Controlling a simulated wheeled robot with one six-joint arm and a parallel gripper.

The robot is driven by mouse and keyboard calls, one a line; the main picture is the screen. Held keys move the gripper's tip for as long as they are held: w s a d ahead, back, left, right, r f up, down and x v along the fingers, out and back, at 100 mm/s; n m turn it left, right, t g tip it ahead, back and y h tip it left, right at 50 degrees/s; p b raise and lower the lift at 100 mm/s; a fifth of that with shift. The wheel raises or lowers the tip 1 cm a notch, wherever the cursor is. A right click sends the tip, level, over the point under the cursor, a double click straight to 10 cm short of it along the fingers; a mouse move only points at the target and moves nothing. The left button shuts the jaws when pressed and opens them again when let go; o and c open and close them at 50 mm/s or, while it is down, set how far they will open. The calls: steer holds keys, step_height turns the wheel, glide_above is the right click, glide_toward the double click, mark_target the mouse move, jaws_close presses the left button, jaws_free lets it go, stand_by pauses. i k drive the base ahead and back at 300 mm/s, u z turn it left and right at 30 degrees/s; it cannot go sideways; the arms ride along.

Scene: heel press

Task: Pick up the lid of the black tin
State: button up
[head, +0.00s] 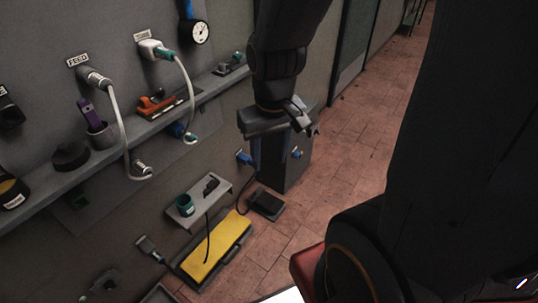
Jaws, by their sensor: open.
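A round black object (70,156), like a tin or its lid, sits on the wall shelf at the left. At the left edge of the shelf is another black round container (12,192) with a yellow-brown patch on top and a pale label. I cannot tell for certain which of these is the black tin or its lid. My gripper (306,122) is open and appears empty, far to the right of both, over or in front of the grey pedestal.
The grey shelf (48,192) also holds a cup (101,136) with a purple-handled item and an orange tool (158,104). White hoses hang from wall fittings in front of the shelf. Below are a small ledge (222,187) and a yellow-topped tray (214,252). Tiled floor is clear at right.

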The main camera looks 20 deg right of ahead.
mark_target(68, 156)
steer(key=u, duration=1.25)
steer(key=k, duration=0.45)
steer(key=u, duration=0.5)
steer(key=i, duration=0.9)
steer(key=z, duration=0.15)
